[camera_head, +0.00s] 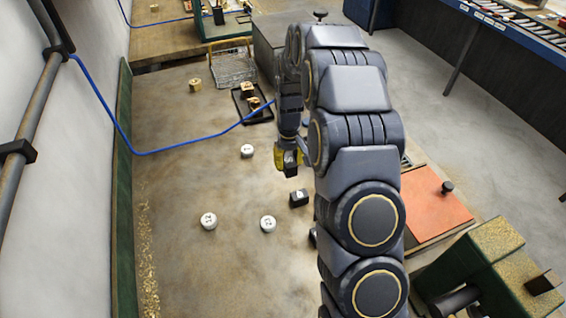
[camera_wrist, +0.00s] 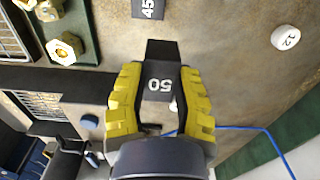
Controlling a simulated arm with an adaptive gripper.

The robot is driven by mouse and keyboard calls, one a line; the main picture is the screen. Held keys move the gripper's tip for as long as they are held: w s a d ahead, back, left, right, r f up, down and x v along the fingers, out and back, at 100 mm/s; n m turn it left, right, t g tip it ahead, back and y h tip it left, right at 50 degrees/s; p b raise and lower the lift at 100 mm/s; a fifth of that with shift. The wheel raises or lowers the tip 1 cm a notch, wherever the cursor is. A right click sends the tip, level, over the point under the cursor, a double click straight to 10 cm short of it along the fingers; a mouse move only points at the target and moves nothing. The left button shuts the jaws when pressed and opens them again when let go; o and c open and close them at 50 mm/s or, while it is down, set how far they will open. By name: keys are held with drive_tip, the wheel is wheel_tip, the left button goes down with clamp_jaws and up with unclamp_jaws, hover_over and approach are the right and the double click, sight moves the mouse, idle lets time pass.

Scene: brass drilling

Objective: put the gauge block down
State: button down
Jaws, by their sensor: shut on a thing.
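My gripper (camera_head: 289,158) has yellow fingers and is shut on a black gauge block marked 50 (camera_wrist: 160,84). The fingers press on both sides of the block in the wrist view (camera_wrist: 160,100). In the head view the held block (camera_head: 290,157) shows at the fingertips, partly covered by them. It looks raised above the workbench (camera_head: 180,180), though the exact gap is hard to judge. A second black gauge block, marked 45 (camera_head: 299,198), lies on the bench nearer the camera; it also shows at the top of the wrist view (camera_wrist: 148,8).
White round pieces (camera_head: 247,151), (camera_head: 209,221), (camera_head: 268,223) stand on the bench to the left. A dark tray (camera_head: 240,112) with brass parts, a wire basket (camera_head: 232,65) and a lone brass part (camera_head: 195,85) stand farther back. A blue cable (camera_head: 180,149) crosses the bench. Bare bench lies between.

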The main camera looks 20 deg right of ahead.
drive_tip(key=w+f, duration=0.2)
drive_tip(key=w+d+f, duration=0.1)
drive_tip(key=w+f, duration=0.1)
drive_tip(key=w, duration=0.1)
drive_tip(key=w+f, duration=0.2)
drive_tip(key=shift+w+d+f, duration=0.15)
drive_tip(key=shift+w+d, duration=0.15)
drive_tip(key=shift+w+d+f, duration=0.1)
drive_tip(key=shift+w+f, duration=0.5)
drive_tip(key=shift+f, duration=1.5)
drive_tip(key=shift+f, duration=0.1)
drive_tip(key=c, duration=0.8)
unclamp_jaws()
drive_tip(key=shift+s, duration=0.1)
drive_tip(key=shift+c, duration=0.2)
